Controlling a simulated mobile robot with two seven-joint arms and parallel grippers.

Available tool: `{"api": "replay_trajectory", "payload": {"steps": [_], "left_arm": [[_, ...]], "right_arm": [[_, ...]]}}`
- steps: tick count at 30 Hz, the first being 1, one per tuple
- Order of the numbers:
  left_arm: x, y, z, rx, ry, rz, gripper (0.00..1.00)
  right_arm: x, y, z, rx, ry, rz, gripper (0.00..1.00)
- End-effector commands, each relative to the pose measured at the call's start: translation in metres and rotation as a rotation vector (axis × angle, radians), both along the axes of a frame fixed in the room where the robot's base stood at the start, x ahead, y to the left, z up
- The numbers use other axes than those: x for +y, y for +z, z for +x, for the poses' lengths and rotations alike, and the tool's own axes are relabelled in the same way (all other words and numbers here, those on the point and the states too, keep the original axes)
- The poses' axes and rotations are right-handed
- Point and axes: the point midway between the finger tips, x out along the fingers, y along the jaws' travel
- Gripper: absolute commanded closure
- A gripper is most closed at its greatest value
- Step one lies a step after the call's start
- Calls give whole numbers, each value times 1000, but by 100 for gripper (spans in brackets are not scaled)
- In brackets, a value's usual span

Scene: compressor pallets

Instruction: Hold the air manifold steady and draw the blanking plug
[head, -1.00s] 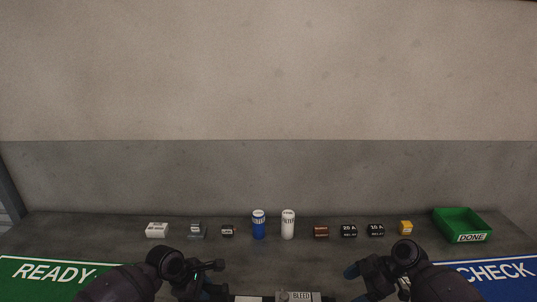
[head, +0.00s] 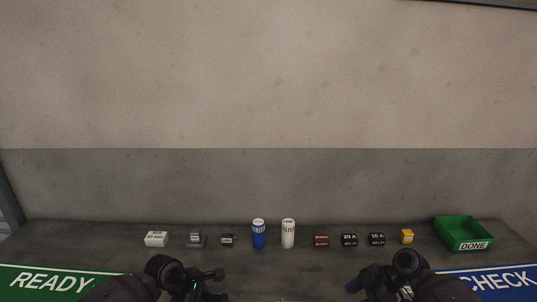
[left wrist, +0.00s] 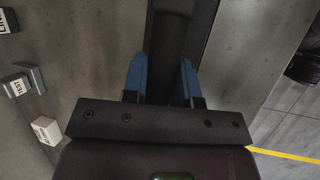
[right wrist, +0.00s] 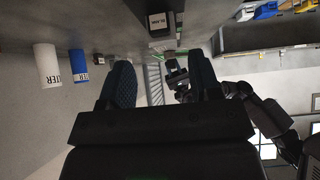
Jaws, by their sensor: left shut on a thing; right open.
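In the left wrist view, my left gripper (left wrist: 162,82) is shut on a dark bar (left wrist: 172,45) that runs up the picture between its blue fingers. The bar looks like the air manifold, but its labels do not show there. In the head view, both wrists show at the bottom edge; the manifold is below the picture. My right gripper (right wrist: 163,82) is open, with nothing between its fingers. Beyond its tips, the right wrist view shows a dark block (right wrist: 160,25) with a white label that is hard to read. I cannot make out the blanking plug.
A row of small parts stands along the back of the bench, with a blue filter (head: 259,234) and a white filter (head: 288,234) in the middle. A green DONE tray (head: 464,231) is at right. A READY mat (head: 50,283) and a CHECK mat (head: 500,280) flank my arms.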

Motion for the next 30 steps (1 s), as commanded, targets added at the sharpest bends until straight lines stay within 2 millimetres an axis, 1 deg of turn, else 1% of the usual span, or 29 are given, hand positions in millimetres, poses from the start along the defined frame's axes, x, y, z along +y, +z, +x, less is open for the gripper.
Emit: {"api": "replay_trajectory", "payload": {"steps": [1, 8, 13, 30], "left_arm": [[2, -8, -5, 15, -1, 8, 100], [2, -8, -5, 15, -1, 8, 100], [2, -8, -5, 15, -1, 8, 100], [2, -8, -5, 15, -1, 8, 100]], "right_arm": [[0, -1, 0, -1, -1, -1, 43], [0, -1, 0, -1, -1, -1, 43], [5, -6, 1, 0, -1, 0, 43], [51, -51, 3, 1, -1, 0, 43]]}}
